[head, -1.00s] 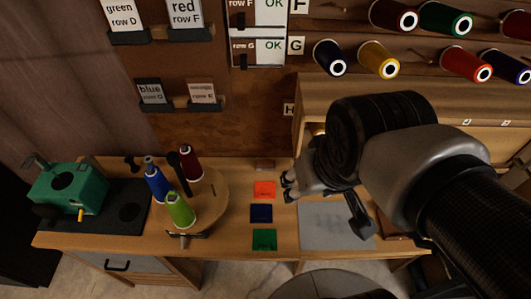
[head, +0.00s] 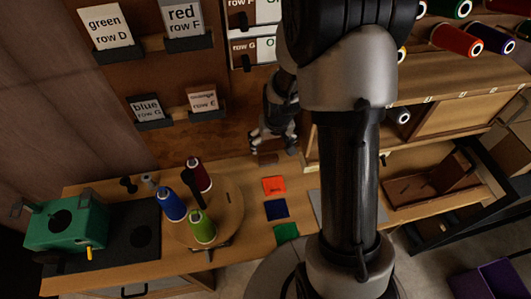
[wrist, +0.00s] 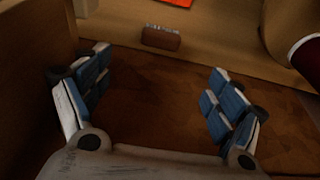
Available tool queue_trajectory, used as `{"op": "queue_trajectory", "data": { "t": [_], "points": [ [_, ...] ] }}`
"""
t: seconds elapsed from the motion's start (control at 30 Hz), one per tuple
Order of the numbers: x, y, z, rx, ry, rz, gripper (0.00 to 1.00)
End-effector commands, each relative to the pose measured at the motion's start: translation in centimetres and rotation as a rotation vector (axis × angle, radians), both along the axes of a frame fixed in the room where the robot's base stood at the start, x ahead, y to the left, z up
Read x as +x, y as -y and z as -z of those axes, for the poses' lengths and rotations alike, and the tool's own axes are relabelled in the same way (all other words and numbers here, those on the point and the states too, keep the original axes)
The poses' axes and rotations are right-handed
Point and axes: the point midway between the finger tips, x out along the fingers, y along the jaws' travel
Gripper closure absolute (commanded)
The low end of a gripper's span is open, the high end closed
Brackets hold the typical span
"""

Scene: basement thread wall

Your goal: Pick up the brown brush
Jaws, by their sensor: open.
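The brown brush (wrist: 161,38) is a small block with a pale bristle strip along one edge. It lies on the wooden bench near the top middle of the wrist view, beyond my fingertips. In the head view the brush (head: 267,158) is at the back of the bench, below my gripper (head: 272,142) and partly hard to make out. My gripper (wrist: 160,90) is open in the wrist view, its blue-padded fingers wide apart with nothing between them. The brush appears apart from both fingers.
An orange card (head: 274,185), blue card (head: 276,209) and green card (head: 286,232) lie in front of the brush. A turntable (head: 230,222) with spools stands to the left. A wooden rack (head: 460,118) rises to the right.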

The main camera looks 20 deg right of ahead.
Motion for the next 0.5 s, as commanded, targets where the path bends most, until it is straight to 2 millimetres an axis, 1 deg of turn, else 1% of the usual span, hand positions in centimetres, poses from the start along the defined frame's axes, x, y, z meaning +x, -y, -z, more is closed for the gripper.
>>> {"op": "queue_trajectory", "data": {
  "t": [0.03, 0.3, 0.4, 0.5],
  "points": [
    [0.2, 0.0, 1.6, 0.001, -0.004, 0.000, 0.14],
    [1.8, 0.3, 7.2, 0.001, -0.003, 0.000, 0.14],
    [2.2, 0.4, 8.6, 0.001, -0.003, 0.001, 0.14],
    [2.5, 0.5, 9.4, 0.000, -0.001, 0.001, 0.14]
  ]
}}
